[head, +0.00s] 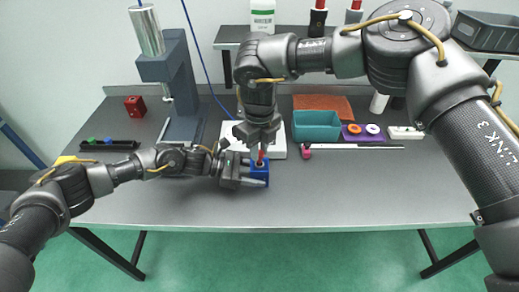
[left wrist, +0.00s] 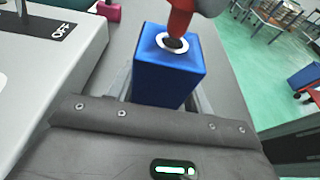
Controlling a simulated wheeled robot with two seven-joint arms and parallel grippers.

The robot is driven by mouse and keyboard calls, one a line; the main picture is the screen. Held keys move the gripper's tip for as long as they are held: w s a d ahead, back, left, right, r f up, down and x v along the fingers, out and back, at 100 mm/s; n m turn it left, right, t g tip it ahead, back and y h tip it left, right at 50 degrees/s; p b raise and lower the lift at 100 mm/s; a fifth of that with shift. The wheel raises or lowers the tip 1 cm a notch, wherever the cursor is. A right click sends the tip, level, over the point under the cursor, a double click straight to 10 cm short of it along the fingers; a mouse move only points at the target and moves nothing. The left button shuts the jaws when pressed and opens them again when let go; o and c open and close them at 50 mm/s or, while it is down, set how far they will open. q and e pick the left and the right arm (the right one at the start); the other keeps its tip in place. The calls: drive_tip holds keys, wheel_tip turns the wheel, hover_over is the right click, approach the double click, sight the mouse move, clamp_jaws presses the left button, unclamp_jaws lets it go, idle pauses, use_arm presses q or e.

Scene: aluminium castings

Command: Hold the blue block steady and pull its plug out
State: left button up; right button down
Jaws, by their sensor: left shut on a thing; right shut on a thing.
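The blue block (head: 260,174) stands on the grey bench near its front middle. In the left wrist view the blue block (left wrist: 168,75) is upright, with a white ring (left wrist: 172,42) around a dark hole on top. My left gripper (head: 250,172) is shut on the block from the left, a finger on each side. The red plug (head: 261,158) is above the block; in the left wrist view the plug (left wrist: 181,20) reaches down to the hole, and I cannot tell how deep it sits. My right gripper (head: 260,140) is shut on the plug from above.
A white box (head: 279,150) stands close behind the block. A teal bin (head: 317,126), purple tray (head: 352,138) and orange mat (head: 322,102) lie at back right. A press stand (head: 185,95) and red block (head: 134,106) are at back left. The front right bench is clear.

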idle(0.4)
drive_tip(key=shift+r, duration=2.5)
use_arm(q)
drive_tip(key=o, duration=1.1)
drive_tip(key=v, duration=1.2)
drive_tip(key=shift+r, duration=0.1)
